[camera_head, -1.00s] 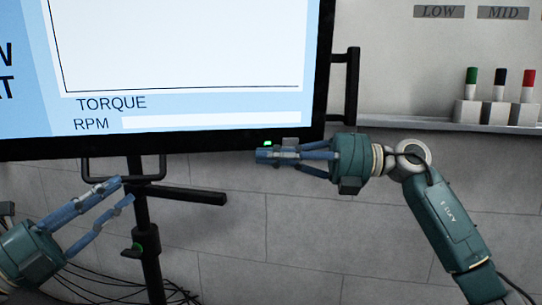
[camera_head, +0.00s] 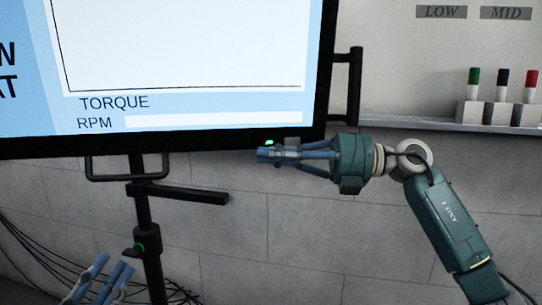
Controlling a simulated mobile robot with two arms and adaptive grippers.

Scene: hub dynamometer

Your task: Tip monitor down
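The monitor (camera_head: 190,141) is a large black-framed screen showing TORQUE and RPM on a light blue background. It fills the upper left of the head view, and its top is out of frame. It is on a black stand (camera_head: 145,215). My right gripper (camera_head: 268,155) lies level at the monitor's lower right edge, its fingers drawn together and pointing left. I cannot tell whether it touches the frame, and I see nothing between its fingers. My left gripper (camera_head: 112,268) is at the bottom left, below the monitor, fingertips apart and empty; its palm is out of frame.
A black handle (camera_head: 354,85) sticks out at the monitor's right side, and another black loop (camera_head: 92,170) hangs under it. A black bar (camera_head: 190,194) extends from the stand. Cables (camera_head: 50,260) lie at lower left. Markers in holders (camera_head: 502,112) stand on a shelf at right.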

